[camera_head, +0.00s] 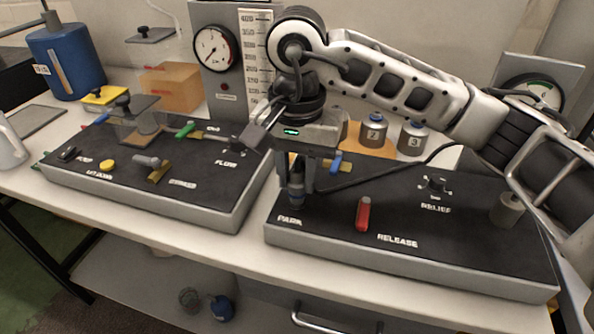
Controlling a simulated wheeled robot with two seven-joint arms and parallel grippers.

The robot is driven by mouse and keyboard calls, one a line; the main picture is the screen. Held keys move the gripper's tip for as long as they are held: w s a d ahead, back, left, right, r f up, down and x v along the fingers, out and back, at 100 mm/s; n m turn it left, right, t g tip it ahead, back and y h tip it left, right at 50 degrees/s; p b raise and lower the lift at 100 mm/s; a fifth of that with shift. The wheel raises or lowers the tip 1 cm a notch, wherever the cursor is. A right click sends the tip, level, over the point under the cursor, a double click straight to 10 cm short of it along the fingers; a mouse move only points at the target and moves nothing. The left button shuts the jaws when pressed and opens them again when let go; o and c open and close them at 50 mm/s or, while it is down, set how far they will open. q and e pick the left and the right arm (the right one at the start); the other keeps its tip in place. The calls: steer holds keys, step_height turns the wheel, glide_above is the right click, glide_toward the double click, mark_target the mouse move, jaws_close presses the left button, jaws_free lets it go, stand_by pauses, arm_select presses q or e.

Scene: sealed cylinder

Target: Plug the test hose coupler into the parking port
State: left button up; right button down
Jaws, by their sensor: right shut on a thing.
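My right gripper (296,180) reaches in from the right and points down over the left end of the right-hand black panel (330,235). It is shut on the test hose coupler (296,192), a dark blue-grey upright cylinder. The coupler stands just behind the PARK label (290,220). The parking port is hidden under the coupler, and I cannot tell whether the coupler is seated in it or just above it. A black hose (400,170) runs from near the gripper to the right. My left gripper is not in view.
The right panel also carries a red release lever (363,213), a relief knob (435,186) and a blue-handled valve (337,162). The left panel (205,195) has several valves and knobs. Behind stand a gauge (213,50), a scale and numbered weights (412,138).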

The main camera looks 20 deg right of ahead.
mark_target(297, 171)
arm_select(q)
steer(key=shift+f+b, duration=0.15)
steer(key=shift+b, duration=0.2)
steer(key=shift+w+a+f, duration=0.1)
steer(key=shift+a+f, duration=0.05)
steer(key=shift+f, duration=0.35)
arm_select(e)
steer(key=shift+f, duration=0.2)
steer(key=c, duration=1.1)
jaws_free()
steer(key=shift+w+r, duration=0.1)
steer(key=shift+r, duration=0.5)
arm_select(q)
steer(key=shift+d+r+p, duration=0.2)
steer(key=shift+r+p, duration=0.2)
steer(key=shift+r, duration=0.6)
arm_select(e)
step_height(297, 171, up, 15)
steer(key=shift+f, duration=0.15)
